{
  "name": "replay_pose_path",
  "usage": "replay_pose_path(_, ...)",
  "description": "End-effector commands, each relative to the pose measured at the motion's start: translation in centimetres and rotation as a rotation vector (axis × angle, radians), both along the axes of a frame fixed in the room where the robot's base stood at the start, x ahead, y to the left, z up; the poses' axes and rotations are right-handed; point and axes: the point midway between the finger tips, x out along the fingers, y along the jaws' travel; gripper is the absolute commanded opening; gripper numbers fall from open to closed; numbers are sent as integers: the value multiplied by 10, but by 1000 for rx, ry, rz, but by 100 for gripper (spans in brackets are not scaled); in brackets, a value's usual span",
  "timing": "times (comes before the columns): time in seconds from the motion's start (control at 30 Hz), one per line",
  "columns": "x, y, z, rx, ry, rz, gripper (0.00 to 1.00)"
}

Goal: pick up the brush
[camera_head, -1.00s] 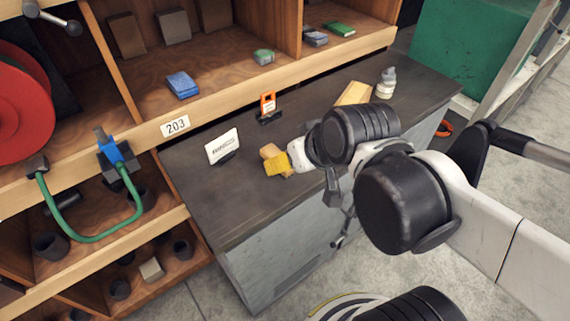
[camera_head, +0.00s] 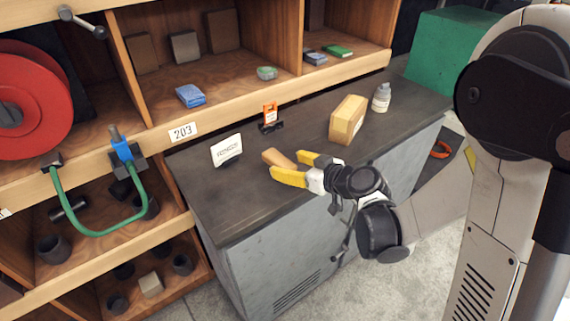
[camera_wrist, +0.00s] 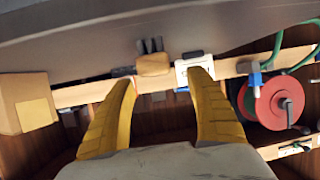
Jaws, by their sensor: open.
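A tan wooden piece that looks like the brush (camera_head: 279,158) lies on the dark bench top, right of the white sign. In the wrist view the brush (camera_wrist: 153,64) shows as a tan block with dark prongs or bristles above it, beyond my fingers and between their lines. My gripper (camera_head: 286,164) has two yellow fingers spread apart, with their tips close to the brush. In the wrist view my gripper (camera_wrist: 161,78) is open with nothing between its fingers. Whether a finger touches the brush cannot be told.
The white sign (camera_head: 227,150) stands left of the brush, and an orange tag (camera_head: 269,114) stands behind it. A cardboard box (camera_head: 347,119) and a bottle (camera_head: 381,97) stand to the right. Wooden shelves with a wooden edge (camera_head: 230,112) rise behind. The front-left bench top is clear.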

Motion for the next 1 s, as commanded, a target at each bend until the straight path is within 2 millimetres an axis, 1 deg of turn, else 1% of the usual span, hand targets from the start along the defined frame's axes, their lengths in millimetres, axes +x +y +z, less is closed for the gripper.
replay_pose_path(0.1,15,13,-10,-1,0,3,65)
replay_pose_path(0.2,26,21,-16,-1,0,1,65)
replay_pose_path(0.37,36,28,-19,-1,2,0,65)
replay_pose_path(0.63,67,49,-33,-2,1,1,65)
replay_pose_path(0.73,72,52,-34,-1,2,0,65)
replay_pose_path(0.9,71,52,-32,-2,1,-1,65)
replay_pose_path(0.97,71,52,-32,-2,1,-1,48)
replay_pose_path(1.0,71,52,-32,-2,1,-1,36)
